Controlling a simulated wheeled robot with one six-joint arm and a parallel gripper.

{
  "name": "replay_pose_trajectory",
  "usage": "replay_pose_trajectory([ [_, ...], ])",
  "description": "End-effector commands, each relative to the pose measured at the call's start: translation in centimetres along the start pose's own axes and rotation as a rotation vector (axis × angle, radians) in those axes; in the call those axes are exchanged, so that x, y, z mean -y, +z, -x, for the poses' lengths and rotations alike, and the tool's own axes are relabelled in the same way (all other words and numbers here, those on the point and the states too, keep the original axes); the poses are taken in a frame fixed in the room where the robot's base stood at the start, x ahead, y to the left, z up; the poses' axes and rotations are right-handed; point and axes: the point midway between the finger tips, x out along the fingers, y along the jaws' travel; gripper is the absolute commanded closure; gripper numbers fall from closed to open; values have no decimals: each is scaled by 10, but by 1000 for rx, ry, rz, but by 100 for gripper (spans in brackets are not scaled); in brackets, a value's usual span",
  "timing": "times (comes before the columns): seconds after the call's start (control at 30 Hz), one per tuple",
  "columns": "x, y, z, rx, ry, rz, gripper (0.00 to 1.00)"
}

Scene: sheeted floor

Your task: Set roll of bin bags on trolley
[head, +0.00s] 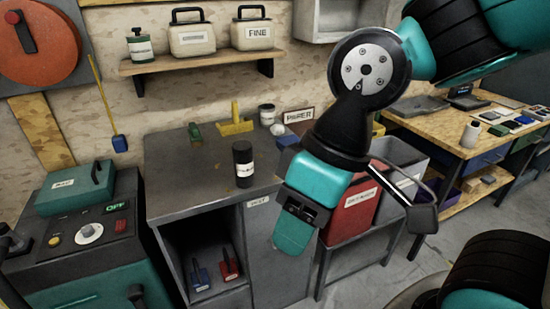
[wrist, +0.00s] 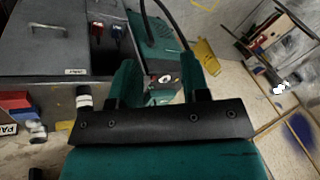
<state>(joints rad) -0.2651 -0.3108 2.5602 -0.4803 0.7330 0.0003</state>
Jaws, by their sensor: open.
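A black cylinder with a white label, which looks like the roll of bin bags (head: 243,163), stands upright on the grey metal cabinet (head: 185,160). It also shows in the wrist view (wrist: 84,101), left of the fingers. My gripper (head: 293,236) hangs to the right of the roll, in front of the cabinet. Its fingers (wrist: 165,80) are apart with nothing held between them. I cannot pick out a trolley for certain; a low grey metal frame (head: 322,268) stands right of the cabinet, partly hidden behind my arm.
A yellow object (head: 236,124), a white-lidded jar (head: 266,114) and a small green object (head: 194,132) are at the cabinet's back. A red container (head: 354,205) and a grey bin (head: 403,165) stand to the right. A workbench (head: 440,124) is beyond. Floor shows at lower right.

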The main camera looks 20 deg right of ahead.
Motion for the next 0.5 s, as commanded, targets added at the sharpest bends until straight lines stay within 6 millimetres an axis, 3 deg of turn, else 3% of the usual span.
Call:
replay_pose_trajectory([
  [0.07,0,0,0,0,-1,0,53],
  [0.23,-10,-6,-18,-52,-11,-108,14],
  [0.37,-36,-24,-57,-204,-62,-434,11],
  [0.5,-77,-56,-101,-436,-234,-954,11],
])
